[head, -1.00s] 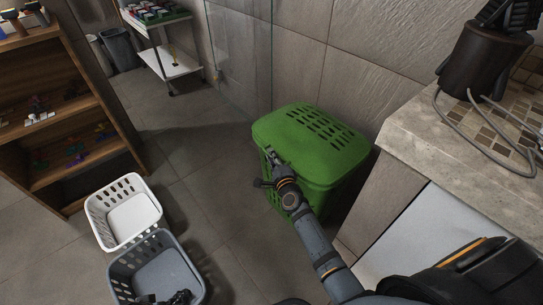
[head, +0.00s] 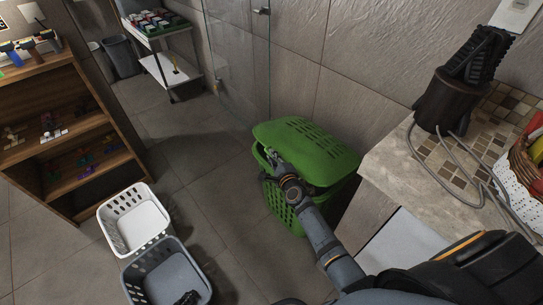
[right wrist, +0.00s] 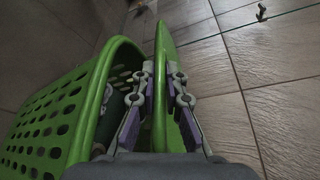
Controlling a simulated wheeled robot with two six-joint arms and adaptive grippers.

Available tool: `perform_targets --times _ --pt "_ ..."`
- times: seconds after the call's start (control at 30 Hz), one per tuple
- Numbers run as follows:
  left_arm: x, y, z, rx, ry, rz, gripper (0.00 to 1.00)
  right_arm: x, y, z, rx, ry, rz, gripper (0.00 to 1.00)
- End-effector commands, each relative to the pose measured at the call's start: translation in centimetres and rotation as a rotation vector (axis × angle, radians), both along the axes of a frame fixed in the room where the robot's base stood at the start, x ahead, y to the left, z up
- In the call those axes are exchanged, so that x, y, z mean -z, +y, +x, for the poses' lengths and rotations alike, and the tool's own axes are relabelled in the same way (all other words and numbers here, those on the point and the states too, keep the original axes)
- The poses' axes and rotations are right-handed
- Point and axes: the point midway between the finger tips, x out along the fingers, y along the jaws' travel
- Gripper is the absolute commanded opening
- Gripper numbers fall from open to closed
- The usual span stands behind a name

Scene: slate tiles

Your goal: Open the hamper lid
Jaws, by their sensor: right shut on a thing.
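The green hamper has a slotted lid (head: 310,143) and a body with holes (head: 283,205), standing against the tiled wall in the head view. The lid is raised a little at the front, with a dark gap under its rim. My right gripper (head: 270,156) is shut on the lid's front edge. In the right wrist view its fingers (right wrist: 160,95) sit on both sides of the lid edge, and the hamper body (right wrist: 60,110) is apart from the lid. A dark shape at the bottom edge, over the grey basket, looks like the tip of my left gripper (head: 188,298); its jaws are unclear.
A white basket (head: 133,222) and a grey basket (head: 150,255) stand on the floor at left. A wooden shelf (head: 75,150) is behind them. A stone-topped counter (head: 395,160) stands close right of the hamper. A glass panel (head: 237,60) rises behind. The floor between is clear.

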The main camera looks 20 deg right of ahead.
Motion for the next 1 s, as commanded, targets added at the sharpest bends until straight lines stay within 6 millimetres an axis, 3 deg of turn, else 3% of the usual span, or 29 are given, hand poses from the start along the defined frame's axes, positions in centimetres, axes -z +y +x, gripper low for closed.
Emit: perform_targets --times 0.03,0.3,0.7,1.0 --pt "-0.6 0.0 -1.2 -0.001 0.008 0.000 0.40 -1.3 -0.2 0.1 -0.001 0.002 0.008 0.00" --pt "-1.2 0.1 -7.8 0.000 0.031 -0.001 0.40 -4.2 -1.1 0.5 0.001 0.031 0.085 0.00" --pt "-7.0 0.1 -7.8 0.000 0.028 -0.001 0.40 -9.0 -3.3 1.2 0.002 0.082 0.224 0.00" --pt "-9.8 0.1 -7.8 0.000 0.028 -0.001 0.40 -11.2 -4.9 1.8 0.001 0.113 0.308 0.00"
